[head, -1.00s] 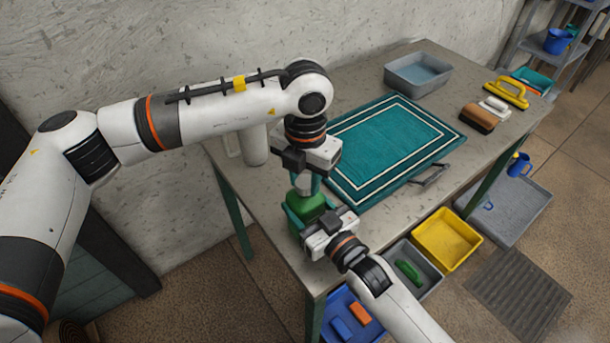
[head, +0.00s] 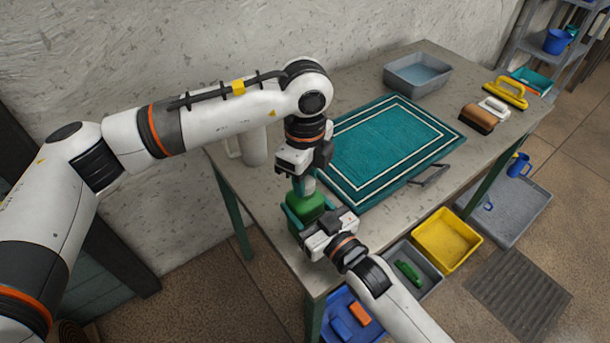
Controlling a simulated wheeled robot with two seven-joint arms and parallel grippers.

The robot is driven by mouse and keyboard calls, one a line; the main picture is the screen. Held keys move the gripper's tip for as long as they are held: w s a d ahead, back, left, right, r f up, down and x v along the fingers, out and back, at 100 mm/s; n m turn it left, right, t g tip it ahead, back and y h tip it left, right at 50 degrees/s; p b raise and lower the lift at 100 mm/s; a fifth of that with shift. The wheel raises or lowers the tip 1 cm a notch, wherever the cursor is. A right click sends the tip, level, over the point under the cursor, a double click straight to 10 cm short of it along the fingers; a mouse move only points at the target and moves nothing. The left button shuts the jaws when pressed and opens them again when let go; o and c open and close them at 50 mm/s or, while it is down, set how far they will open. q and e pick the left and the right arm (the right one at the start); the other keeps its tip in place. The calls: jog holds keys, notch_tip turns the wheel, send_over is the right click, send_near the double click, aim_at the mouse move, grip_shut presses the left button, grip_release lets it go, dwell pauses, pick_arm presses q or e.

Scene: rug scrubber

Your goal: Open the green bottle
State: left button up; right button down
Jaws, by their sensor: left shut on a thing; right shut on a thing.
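The green bottle (head: 308,202) stands upright near the table's front left corner. My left gripper (head: 304,185) points down from above, shut on the bottle's cap, which is mostly hidden between its fingers. I cannot tell whether the cap is loose from the neck. My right gripper (head: 304,222) comes in from the lower right and is shut around the bottle's body, hiding its lower part.
A teal rug (head: 385,145) with white border lines lies on the table (head: 348,226), right of the bottle. A pale pitcher (head: 254,148) stands behind my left gripper. A grey basin (head: 417,73) and brushes (head: 477,118) are farther back. Bins (head: 447,240) stand on the floor.

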pick_arm(q)
jog(key=shift+r, duration=0.25)
dwell(0.3)
jog(key=shift+r, duration=0.9)
jog(key=shift+r, duration=2)
pick_arm(e)
jog(key=shift+c, duration=1.8)
grip_release()
